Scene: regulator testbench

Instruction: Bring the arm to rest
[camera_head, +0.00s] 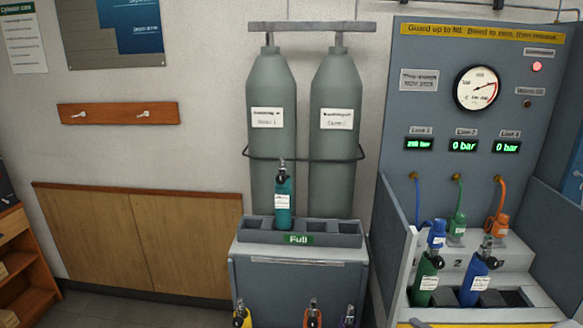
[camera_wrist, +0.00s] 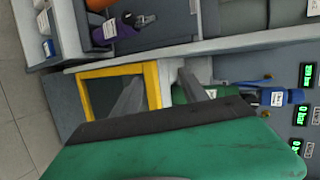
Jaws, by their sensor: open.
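My arm and gripper do not show in the head view. In the wrist view, two grey finger shapes of my gripper (camera_wrist: 162,92) stand apart with a gap between them. I see nothing held in the gap. A large green surface with a dark band (camera_wrist: 180,145) fills the foreground of the wrist view; I cannot tell what it is.
A rack labelled Full (camera_head: 340,240) holds a teal cylinder (camera_head: 284,205). Two large grey tanks (camera_head: 272,100) stand behind it.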

